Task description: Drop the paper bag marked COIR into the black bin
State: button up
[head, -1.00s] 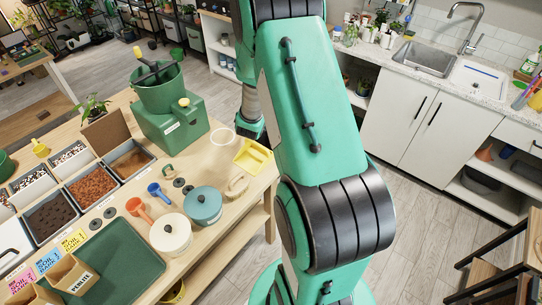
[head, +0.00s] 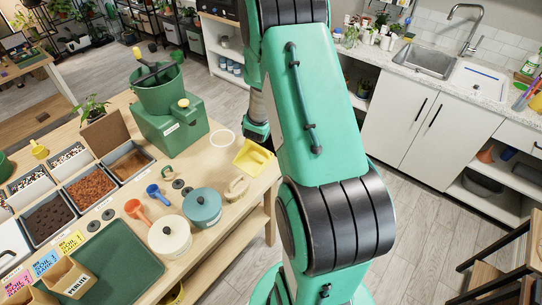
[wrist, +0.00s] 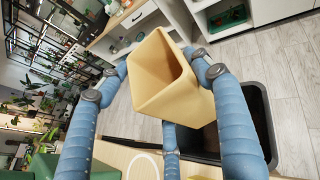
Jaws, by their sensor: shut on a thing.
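My gripper (wrist: 160,74) has blue padded fingers and is shut on a tan paper bag (wrist: 165,88) in the wrist view. The bag is held with its open mouth showing; no marking on it is readable here. The black bin (wrist: 263,104) shows behind and below the bag, toward the lower right, with its dark inside partly covered by the bag and fingers. The bag is apart from the floor and overlaps the bin in the picture. In the head view my arm hides the gripper, the held bag and the bin.
The wooden table (head: 225,180) carries a green mat (head: 125,262), a bag marked PERLITE (head: 76,281), lidded pots, scoops, bins of soil and a green machine (head: 172,128). A sink counter (head: 400,80) stands at the back right. Pale floor (head: 415,215) is open between.

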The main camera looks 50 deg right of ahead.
jog(key=shift+f+b, duration=0.95)
jog(key=shift+f, duration=1.45)
jog(key=o, duration=1.6)
jog(key=shift+c, duration=0.2)
jog(key=v, duration=1.2)
